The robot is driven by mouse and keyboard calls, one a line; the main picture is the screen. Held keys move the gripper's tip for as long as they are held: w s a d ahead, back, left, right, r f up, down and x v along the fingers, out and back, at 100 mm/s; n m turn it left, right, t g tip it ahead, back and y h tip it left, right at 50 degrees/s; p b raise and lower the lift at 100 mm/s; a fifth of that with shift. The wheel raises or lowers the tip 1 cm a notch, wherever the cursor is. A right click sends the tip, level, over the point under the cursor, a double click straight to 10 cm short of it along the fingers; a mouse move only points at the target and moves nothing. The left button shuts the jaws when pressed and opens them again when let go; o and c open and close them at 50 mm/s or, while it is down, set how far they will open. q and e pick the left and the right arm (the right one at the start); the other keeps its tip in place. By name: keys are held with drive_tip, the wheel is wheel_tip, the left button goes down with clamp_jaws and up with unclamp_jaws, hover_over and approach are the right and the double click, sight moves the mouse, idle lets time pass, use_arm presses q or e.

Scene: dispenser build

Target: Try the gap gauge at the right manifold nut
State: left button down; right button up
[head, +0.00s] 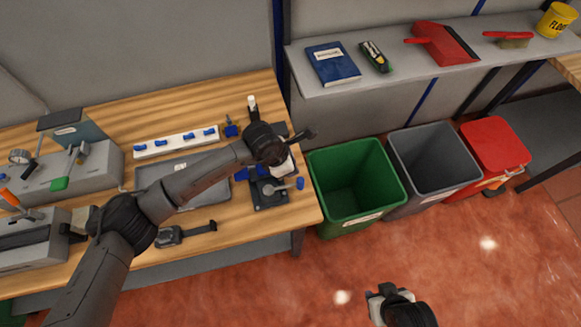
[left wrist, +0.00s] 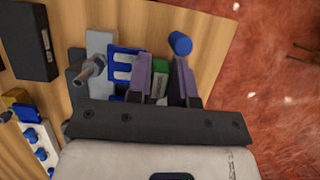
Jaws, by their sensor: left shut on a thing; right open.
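My left gripper (left wrist: 168,78) is low over the right end of the bench; its white body (head: 287,168) shows in the head view. Its two purple fingers are shut on a small green and white piece (left wrist: 160,78), probably the gap gauge, mostly hidden. Beside it are a blue frame (left wrist: 122,68) and a grey block with a metal stub (left wrist: 93,68). A blue cylinder (left wrist: 180,43) is just beyond the fingertips. I cannot tell which part is the right manifold nut, or whether the gauge touches it. My right gripper (head: 382,293) is open, over the floor.
A white strip with several blue fittings (head: 178,142), a grey tray (head: 180,172) and a dark tool (head: 185,234) lie on the bench (head: 230,90). Green (head: 355,185) and grey (head: 432,165) bins stand right of it. A shelf (head: 400,82) is behind; the front floor is clear.

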use_arm(q)
drive_tip(key=shift+w+a+b, duration=0.2)
drive_tip(key=shift+w+b, duration=0.3)
drive_tip(key=shift+w, duration=0.15)
drive_tip(key=shift+w+a+b, duration=0.2)
drive_tip(key=shift+w+b, duration=0.4)
drive_tip(key=shift+w, duration=0.1)
drive_tip(key=shift+s, duration=0.1)
idle(0.5)
drive_tip(key=shift+s+d+r+p, duration=0.1)
drive_tip(key=shift+s+d+p, duration=0.1)
drive_tip(key=shift+s+p, duration=0.3)
drive_tip(key=shift+s+d+p, duration=0.2)
drive_tip(key=shift+s, duration=0.5)
drive_tip(key=shift+s+d+p, duration=0.15)
drive_tip(key=shift+s+p, duration=0.05)
drive_tip(key=shift+s, duration=0.5)
wheel_tip(320, 180, up, 5)
drive_tip(key=p, duration=0.2)
drive_tip(key=shift+p, duration=0.3)
